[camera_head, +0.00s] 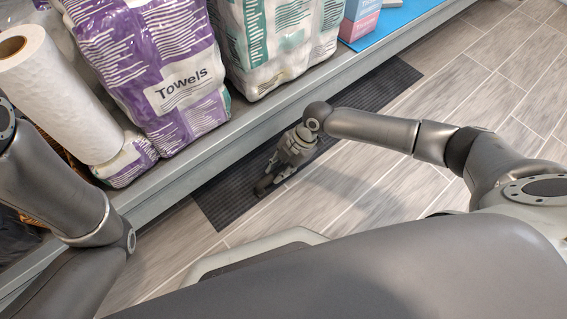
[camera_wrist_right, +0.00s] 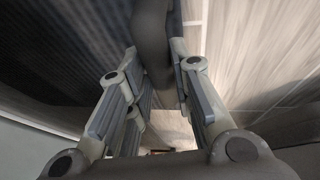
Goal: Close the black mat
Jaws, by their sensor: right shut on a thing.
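The black mat (camera_head: 222,196) lies flat on the floor along the front of the shelf, a long dark ribbed strip. My right gripper (camera_head: 266,181) is low over the mat, near its front edge. In the right wrist view the mat (camera_wrist_right: 50,50) fills the left side. There my right gripper (camera_wrist_right: 160,55) has its two fingers on either side of a dark, thick, rounded edge piece (camera_wrist_right: 152,40) and is shut on it; it looks like the mat's edge. My left arm is at the left of the head view, but its gripper is out of sight.
The metal shelf edge (camera_head: 290,100) runs diagonally above the mat. It carries a purple towel pack (camera_head: 165,75), a green-and-white pack (camera_head: 280,40), a paper roll (camera_head: 60,90) and a pink-and-blue box (camera_head: 360,18). Grey tiled floor (camera_head: 480,80) is clear at the right.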

